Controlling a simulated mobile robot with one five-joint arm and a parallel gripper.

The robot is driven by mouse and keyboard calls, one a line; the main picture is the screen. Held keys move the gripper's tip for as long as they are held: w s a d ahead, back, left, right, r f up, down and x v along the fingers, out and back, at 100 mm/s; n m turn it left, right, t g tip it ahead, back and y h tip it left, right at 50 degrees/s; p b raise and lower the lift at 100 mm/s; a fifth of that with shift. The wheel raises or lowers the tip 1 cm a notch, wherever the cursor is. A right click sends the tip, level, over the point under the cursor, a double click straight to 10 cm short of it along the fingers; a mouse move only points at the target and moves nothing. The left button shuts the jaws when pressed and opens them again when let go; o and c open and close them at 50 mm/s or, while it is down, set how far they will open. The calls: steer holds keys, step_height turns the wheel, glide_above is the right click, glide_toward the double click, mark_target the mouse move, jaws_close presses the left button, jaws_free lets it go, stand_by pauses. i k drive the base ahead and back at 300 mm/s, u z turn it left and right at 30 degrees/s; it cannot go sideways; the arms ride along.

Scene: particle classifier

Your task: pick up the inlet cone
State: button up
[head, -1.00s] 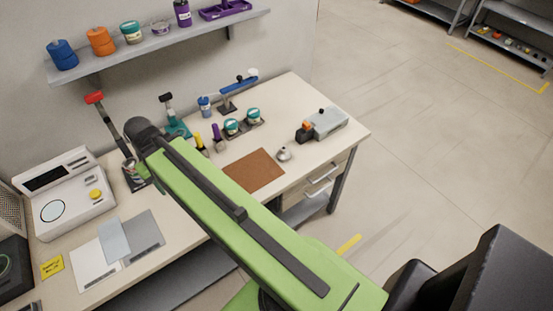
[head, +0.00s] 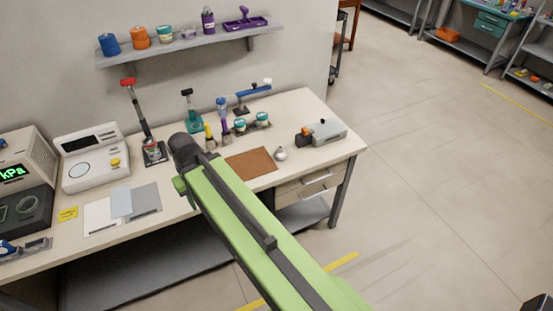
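A small silver metal piece with a narrow top, which looks like the inlet cone (head: 281,154), stands on the workbench (head: 225,180) just right of a brown mat. My green arm reaches in from the bottom of the head view. Its dark far joint is over the bench, left of the mat and well apart from the cone. My gripper does not show; it seems hidden behind or below the arm.
The brown mat (head: 251,162) lies beside the cone. A grey device with an orange part (head: 321,133) stands to its right. Jars and brushes are behind, with a balance (head: 92,158) at left. A shelf (head: 190,47) hangs above.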

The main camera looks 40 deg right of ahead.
mark_target(280, 153)
steer(key=u, duration=0.15)
steer(key=i, duration=1)
steer(key=u, duration=0.05)
